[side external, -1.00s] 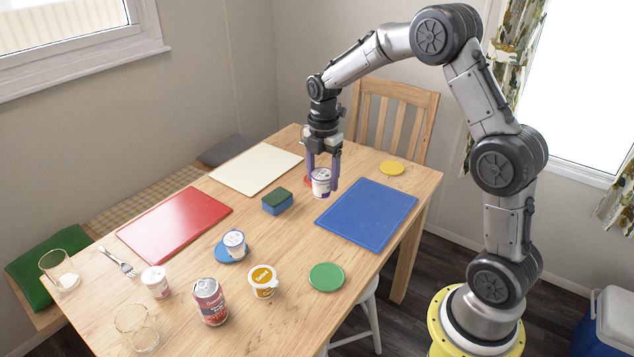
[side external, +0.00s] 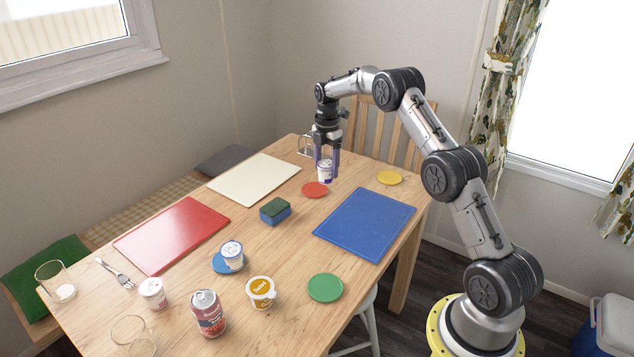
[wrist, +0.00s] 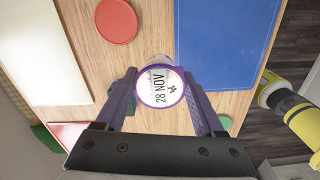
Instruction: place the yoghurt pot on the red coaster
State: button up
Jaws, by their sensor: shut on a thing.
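The yoghurt pot (side external: 325,170) is white with blue-purple print. Its white lid with a purple rim, marked 28 NOV, shows in the wrist view (wrist: 161,88). My gripper (side external: 327,176) is shut on the pot, with one purple finger at each side, and holds it upright. The red coaster (side external: 315,190) lies bare on the table, nearer the side camera than the pot. In the wrist view the coaster (wrist: 116,20) is up and left of the pot, clearly apart from it. The pot's base and its height above the table are hard to judge.
A blue mat (side external: 365,225), a cream mat (side external: 253,179) and a sponge (side external: 274,211) surround the red coaster. A metal-framed item (side external: 305,145) stands behind my gripper. A yellow coaster (side external: 389,178) lies to the right. Other pots, a can (side external: 208,314) and glasses stand nearer the camera.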

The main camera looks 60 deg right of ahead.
jog(key=w+d+f, duration=0.1)
jog(key=f, duration=0.1)
jog(key=w+d+f, duration=0.1)
jog(key=w+f, duration=0.1)
jog(key=w+d+f, duration=0.1)
jog(key=w+f, duration=0.1)
jog(key=shift+w+f, duration=0.2)
jog(key=shift+f, duration=1.55)
jog(key=shift+f, duration=0.1)
jog(key=o, duration=1.5)
jog(key=shift+f, duration=0.1)
